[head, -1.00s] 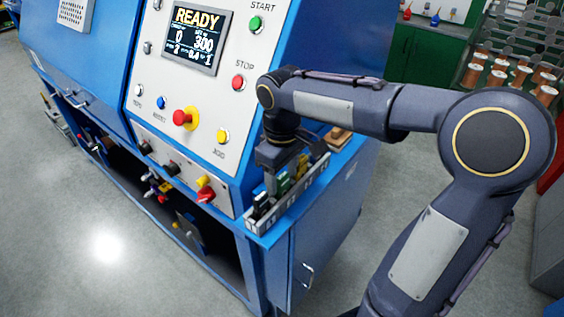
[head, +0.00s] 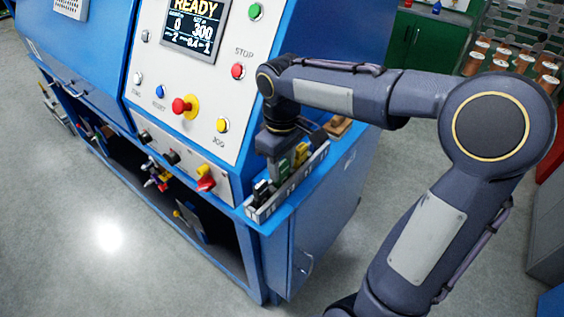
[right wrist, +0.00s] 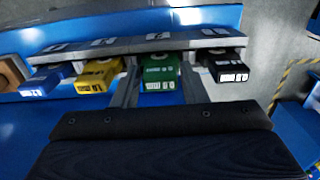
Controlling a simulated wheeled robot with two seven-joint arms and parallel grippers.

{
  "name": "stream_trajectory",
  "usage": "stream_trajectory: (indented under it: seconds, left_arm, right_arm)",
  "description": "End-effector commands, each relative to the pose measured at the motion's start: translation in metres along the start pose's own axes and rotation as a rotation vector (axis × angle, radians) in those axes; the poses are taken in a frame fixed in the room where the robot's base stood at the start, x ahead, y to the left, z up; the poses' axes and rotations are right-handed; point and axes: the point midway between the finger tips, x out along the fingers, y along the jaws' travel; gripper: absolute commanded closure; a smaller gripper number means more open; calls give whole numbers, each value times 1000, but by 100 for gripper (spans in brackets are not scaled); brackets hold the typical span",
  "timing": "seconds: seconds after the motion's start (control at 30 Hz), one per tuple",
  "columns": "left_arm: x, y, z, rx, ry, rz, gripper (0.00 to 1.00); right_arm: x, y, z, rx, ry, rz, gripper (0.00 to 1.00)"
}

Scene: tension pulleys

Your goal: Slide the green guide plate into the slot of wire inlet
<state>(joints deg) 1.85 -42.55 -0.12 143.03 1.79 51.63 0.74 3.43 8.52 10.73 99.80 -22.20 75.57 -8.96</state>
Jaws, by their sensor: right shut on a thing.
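My right gripper (head: 281,166) points down over a grey rack (head: 289,192) on the blue machine's side ledge. In the right wrist view its two fingers (right wrist: 160,88) stand on either side of the green guide plate (right wrist: 160,72), shut on it. The green plate still sits in its place in the rack and also shows in the head view (head: 284,171). Beside it are a yellow plate (right wrist: 98,77), a blue plate (right wrist: 40,82) and a black plate (right wrist: 227,67). I cannot make out the wire inlet's slot. My left gripper is out of view.
The control panel (head: 190,75), with buttons and a red knob (head: 205,179), rises close to the left of my right gripper. Coloured fittings (head: 157,175) show at the machine's lower opening. Copper spools (head: 500,63) stand at the back right. The floor at left is clear.

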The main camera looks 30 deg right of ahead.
Motion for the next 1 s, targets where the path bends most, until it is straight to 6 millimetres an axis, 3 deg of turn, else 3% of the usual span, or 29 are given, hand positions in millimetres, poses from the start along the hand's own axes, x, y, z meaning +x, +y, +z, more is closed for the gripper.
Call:
stream_trajectory:
  seconds: [1.0]
  left_arm:
    - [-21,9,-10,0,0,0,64]
  right_arm:
    - [-27,0,0,0,0,0,84]
